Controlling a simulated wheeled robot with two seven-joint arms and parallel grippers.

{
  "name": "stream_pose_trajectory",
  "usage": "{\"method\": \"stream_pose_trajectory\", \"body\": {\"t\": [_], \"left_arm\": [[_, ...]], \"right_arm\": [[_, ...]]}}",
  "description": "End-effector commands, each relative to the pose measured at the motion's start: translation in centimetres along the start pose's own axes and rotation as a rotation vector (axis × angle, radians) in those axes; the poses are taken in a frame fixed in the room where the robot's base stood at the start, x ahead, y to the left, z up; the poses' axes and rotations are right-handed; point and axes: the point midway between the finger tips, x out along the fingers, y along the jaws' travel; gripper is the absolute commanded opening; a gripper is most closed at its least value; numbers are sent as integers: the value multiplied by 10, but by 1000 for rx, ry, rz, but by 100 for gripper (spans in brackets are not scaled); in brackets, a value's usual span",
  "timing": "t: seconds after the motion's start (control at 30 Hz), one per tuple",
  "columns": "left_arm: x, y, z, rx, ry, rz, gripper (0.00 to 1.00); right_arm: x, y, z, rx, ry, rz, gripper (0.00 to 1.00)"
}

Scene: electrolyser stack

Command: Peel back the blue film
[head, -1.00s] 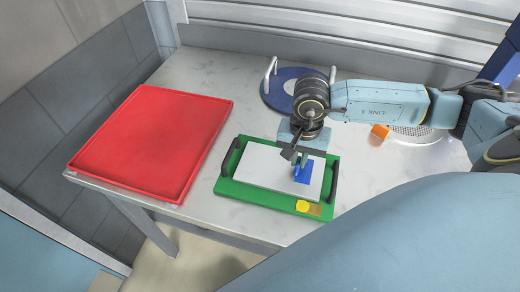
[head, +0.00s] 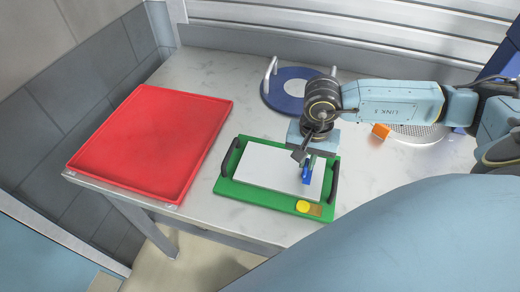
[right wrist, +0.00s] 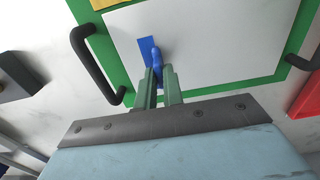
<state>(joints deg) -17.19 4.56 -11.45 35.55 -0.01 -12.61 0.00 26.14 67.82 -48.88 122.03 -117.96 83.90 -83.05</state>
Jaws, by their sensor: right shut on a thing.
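The blue film (head: 306,177) is a small narrow piece over the right part of a white plate (head: 262,166). The plate lies in a green tray (head: 240,198) with two black handles. My right gripper (head: 308,170) is over the plate's right part, shut on the film. In the right wrist view the film (right wrist: 149,47) runs from between the fingertips (right wrist: 158,74) onto or just above the white plate (right wrist: 220,40). I cannot tell whether its far end still touches the plate. The fingers hide part of it. My left gripper is not in view.
A red tray (head: 155,140) lies on the left of the marble table (head: 215,108). Behind are a blue disc (head: 273,100) with handles, an orange block (head: 381,131) and a perforated plate (head: 425,133).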

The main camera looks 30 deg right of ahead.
Motion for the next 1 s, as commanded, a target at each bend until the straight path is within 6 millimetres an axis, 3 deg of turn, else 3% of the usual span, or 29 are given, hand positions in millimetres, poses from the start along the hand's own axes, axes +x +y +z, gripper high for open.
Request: {"method": "stream_pose_trajectory", "body": {"t": [0.7, 0.73, 0.8, 0.93, 1.0], "left_arm": [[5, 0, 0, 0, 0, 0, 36], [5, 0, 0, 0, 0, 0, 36], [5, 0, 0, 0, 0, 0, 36], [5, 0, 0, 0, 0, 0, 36], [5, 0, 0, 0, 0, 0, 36]], "right_arm": [[2, 22, 0, 0, -2, 6, 0], [1, 21, 1, 0, -3, 5, 13], [1, 21, 0, 0, -2, 4, 22], [1, 20, 0, 0, -1, 3, 39], [1, 20, 0, 0, -1, 2, 40]]}}
